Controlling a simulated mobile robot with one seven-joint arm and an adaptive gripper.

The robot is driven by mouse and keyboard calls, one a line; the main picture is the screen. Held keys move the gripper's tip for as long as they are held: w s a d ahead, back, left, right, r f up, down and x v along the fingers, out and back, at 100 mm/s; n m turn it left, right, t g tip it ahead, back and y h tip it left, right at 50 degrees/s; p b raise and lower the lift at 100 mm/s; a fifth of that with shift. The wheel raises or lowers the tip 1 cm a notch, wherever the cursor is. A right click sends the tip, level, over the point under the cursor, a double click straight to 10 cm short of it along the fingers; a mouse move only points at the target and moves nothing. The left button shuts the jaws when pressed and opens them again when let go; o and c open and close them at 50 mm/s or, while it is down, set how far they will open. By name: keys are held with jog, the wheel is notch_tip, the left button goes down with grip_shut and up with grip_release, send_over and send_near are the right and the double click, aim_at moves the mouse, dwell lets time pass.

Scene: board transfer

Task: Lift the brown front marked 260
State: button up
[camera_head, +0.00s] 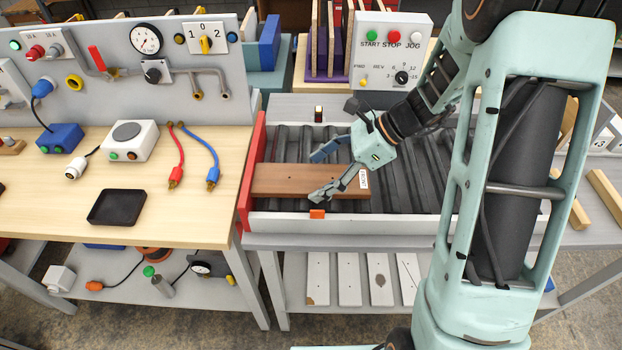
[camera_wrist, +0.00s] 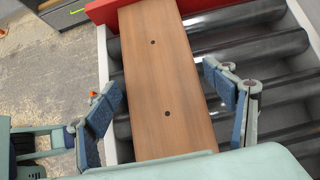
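The brown front (camera_head: 290,181) lies flat on the roller conveyor in the head view, its left end against or close to the red end stop. A white label (camera_head: 363,179) is at its right end; I cannot read its marking for certain. In the wrist view the brown front (camera_wrist: 160,70) shows two dark holes and runs between my fingers. My gripper (camera_head: 335,172) is open over the board's right part, with one finger on each long side. In the wrist view my gripper (camera_wrist: 168,112) has visible gaps between both blue pads and the board's edges.
The red end stop (camera_head: 253,180) closes the conveyor's left end. A white rail (camera_head: 340,224) with an orange block (camera_head: 317,214) runs along the front. A control box (camera_head: 390,50) stands behind. A workbench with a black tray (camera_head: 117,207) is at left. Rollers (camera_head: 415,180) right of the board are bare.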

jog(key=c, duration=1)
jog(key=shift+r, duration=0.1)
jog(key=shift+c, duration=0.2)
